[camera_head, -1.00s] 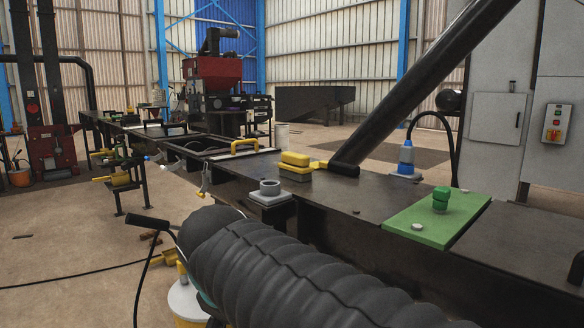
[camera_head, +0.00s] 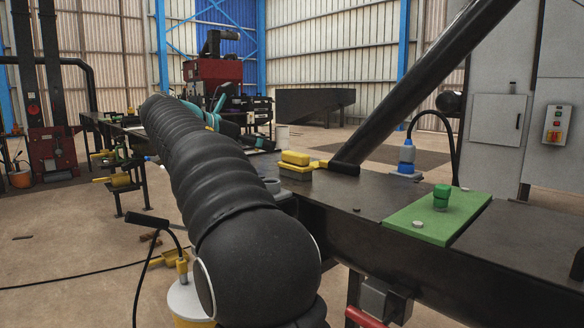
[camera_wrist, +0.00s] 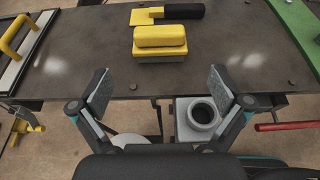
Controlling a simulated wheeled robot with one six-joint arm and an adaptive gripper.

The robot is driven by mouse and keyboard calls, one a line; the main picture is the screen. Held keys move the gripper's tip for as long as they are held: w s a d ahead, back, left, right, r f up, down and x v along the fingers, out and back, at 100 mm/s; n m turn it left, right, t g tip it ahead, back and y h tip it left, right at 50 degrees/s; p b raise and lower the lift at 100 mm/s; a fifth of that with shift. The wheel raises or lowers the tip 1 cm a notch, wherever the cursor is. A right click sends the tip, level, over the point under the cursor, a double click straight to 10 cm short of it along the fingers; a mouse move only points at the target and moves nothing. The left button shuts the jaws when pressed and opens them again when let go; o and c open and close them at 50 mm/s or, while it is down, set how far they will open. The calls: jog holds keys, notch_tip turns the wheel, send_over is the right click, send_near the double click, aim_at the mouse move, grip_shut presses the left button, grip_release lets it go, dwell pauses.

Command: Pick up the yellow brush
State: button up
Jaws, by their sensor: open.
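The yellow brush, a block with a rounded yellow top and a paler base, lies on the dark table at centre in the head view (camera_head: 296,160). It also shows in the wrist view (camera_wrist: 160,38), upper centre. My gripper (camera_wrist: 159,86) is open and empty in the wrist view. Its two fingers are spread wide, below the brush in the picture and apart from it. In the head view my arm reaches over the table's left part, and the fingertips are not clear there.
A yellow scraper with a black handle (camera_wrist: 181,12) lies just beyond the brush. A grey ring-shaped part (camera_wrist: 203,112) sits near my right finger. A yellow-handled float (camera_wrist: 14,38) is at left, a green plate (camera_head: 436,220) at right. A slanted black beam (camera_head: 425,85) rises behind the table.

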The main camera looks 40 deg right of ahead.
aim_at(295, 153)
jog(key=b+x, duration=0.1)
jog(key=x, duration=1.2)
jog(key=shift+w+d+f, duration=0.1)
jog(key=shift+d+f, duration=0.15)
jog(key=c, duration=0.9)
jog(key=shift+r, duration=0.1)
jog(key=shift+r, duration=0.55)
jog(key=r, duration=0.1)
jog(key=r+p, duration=0.1)
jog(key=s+r, duration=0.1)
jog(key=shift+d+r, duration=0.3)
jog(key=shift+r, duration=0.1)
jog(key=s+d+r+p, duration=0.1)
jog(key=s+d+r, duration=0.5)
jog(key=s, duration=0.2)
jog(key=shift+s+p, duration=0.2)
jog(key=shift+p, duration=0.2)
jog(key=shift+d, duration=0.1)
